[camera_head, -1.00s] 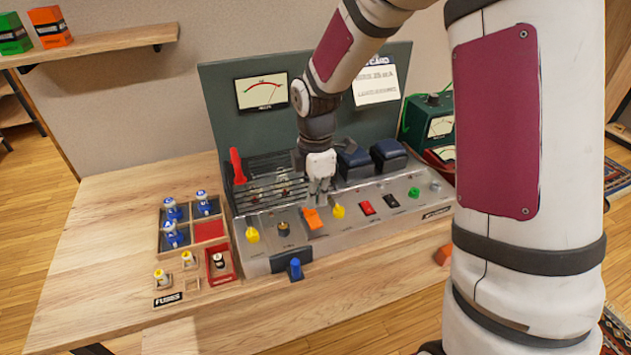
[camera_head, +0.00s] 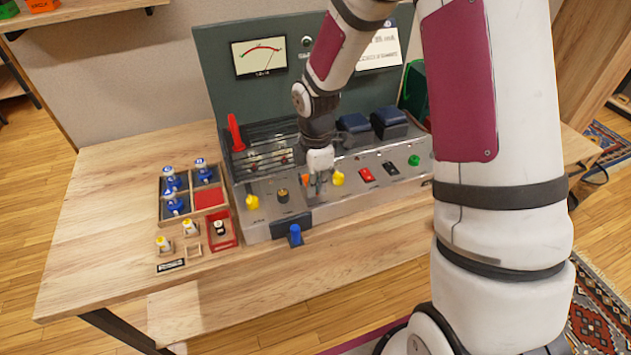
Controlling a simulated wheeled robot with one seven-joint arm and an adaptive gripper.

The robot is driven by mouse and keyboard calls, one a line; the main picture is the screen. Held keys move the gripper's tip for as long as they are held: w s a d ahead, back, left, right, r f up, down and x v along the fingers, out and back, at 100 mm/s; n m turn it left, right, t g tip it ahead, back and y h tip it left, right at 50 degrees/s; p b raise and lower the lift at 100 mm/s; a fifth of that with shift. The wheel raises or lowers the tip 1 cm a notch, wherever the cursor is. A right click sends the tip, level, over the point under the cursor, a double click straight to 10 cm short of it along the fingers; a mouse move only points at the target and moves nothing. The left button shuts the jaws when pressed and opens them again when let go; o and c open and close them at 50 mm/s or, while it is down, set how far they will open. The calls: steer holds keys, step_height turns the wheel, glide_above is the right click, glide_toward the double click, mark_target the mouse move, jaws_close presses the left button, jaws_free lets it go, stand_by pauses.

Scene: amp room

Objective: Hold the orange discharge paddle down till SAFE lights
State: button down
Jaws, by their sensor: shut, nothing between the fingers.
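The orange discharge paddle (camera_head: 306,179) is on the sloped front panel (camera_head: 350,193) of the bench unit, mostly hidden by my gripper. My gripper (camera_head: 318,188) is shut, pointing down at the paddle, with no object between its fingers. It looks in contact with or just over the paddle; I cannot tell how far the paddle is pressed. A green round button or lamp (camera_head: 414,160) is on the right of the panel. No SAFE label is readable, and I cannot tell whether it is lit.
Yellow knobs (camera_head: 252,202) (camera_head: 338,178) flank the paddle, with a red switch (camera_head: 366,174) to the right. A red lever (camera_head: 236,133) and a dial meter (camera_head: 259,56) are behind. A fuse tray (camera_head: 210,197) is at left.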

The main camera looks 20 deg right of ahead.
steer(key=shift+s+f, duration=0.2)
steer(key=shift+f, duration=0.35)
steer(key=shift+r, duration=0.2)
stand_by(2.4)
steer(key=shift+r+p, duration=0.6)
steer(key=shift+p, duration=0.05)
steer(key=shift+r, duration=0.25)
step_height(320, 180, up, 14)
steer(key=p, duration=0.2)
steer(key=shift+f+p, duration=0.25)
steer(key=shift+p, duration=0.1)
